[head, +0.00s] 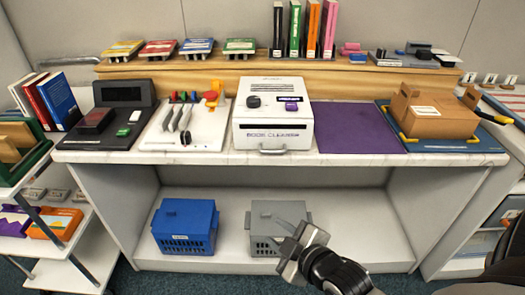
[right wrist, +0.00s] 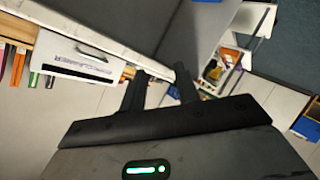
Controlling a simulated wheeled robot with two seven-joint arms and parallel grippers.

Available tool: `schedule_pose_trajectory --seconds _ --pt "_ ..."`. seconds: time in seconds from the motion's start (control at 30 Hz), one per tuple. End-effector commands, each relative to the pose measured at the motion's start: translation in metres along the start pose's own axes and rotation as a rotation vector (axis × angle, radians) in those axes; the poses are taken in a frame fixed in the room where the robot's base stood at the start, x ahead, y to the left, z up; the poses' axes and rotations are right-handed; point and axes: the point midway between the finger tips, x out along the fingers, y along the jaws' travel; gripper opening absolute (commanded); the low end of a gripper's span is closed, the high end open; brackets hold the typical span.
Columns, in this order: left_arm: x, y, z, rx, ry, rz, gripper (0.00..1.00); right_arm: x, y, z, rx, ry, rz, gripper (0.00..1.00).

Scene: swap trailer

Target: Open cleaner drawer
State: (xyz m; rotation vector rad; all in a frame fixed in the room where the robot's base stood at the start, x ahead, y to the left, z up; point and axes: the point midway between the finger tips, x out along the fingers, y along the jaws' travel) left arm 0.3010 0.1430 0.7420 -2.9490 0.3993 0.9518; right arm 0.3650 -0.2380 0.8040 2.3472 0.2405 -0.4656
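The white book cleaner (head: 272,122) stands in the middle of the counter, with "BOOK CLEANER" printed on its front. Its drawer handle (head: 272,150) is at the lower front edge, and the drawer looks shut. In the right wrist view, the cleaner (right wrist: 72,60) is at the upper left, tilted. My right gripper (head: 290,248) is below the counter edge in the head view, in front of the grey crate and apart from the handle. In the right wrist view, its two fingers (right wrist: 160,84) are spread with nothing between them. My left gripper is not in view.
A blue crate (head: 184,228) and a grey crate (head: 276,222) sit on the lower shelf. A purple mat (head: 355,130) lies right of the cleaner, and a white tool board (head: 180,125) lies left. A cardboard box (head: 432,113) is further right.

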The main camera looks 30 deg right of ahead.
Motion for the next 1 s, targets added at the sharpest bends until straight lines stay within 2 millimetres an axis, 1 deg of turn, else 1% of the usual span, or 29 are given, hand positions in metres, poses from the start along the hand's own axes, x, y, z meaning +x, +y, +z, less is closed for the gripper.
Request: schedule_pose_trajectory --seconds 0.03,0.1,0.2,0.3,0.43,0.57,1.0 --pt "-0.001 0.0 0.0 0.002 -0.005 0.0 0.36 0.001 0.028 -0.002 -0.13 0.001 0.062 0.32" --pt "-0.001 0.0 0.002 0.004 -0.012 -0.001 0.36 0.001 0.059 -0.002 -0.307 -0.01 0.133 0.32" --pt "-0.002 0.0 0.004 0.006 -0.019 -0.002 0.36 -0.001 0.092 -0.002 -0.506 -0.038 0.209 0.32" --pt "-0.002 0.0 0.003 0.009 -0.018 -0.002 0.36 -0.004 0.112 -0.001 -0.627 -0.064 0.253 0.32" --pt "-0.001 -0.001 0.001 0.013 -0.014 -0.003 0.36 0.001 0.122 -0.001 -0.685 -0.078 0.272 0.32" --pt "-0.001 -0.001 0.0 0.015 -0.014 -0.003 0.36 0.018 0.127 -0.002 -0.685 -0.077 0.273 0.32" --pt "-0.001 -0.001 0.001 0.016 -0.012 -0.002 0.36 0.109 0.151 -0.003 -0.682 -0.076 0.271 0.32"
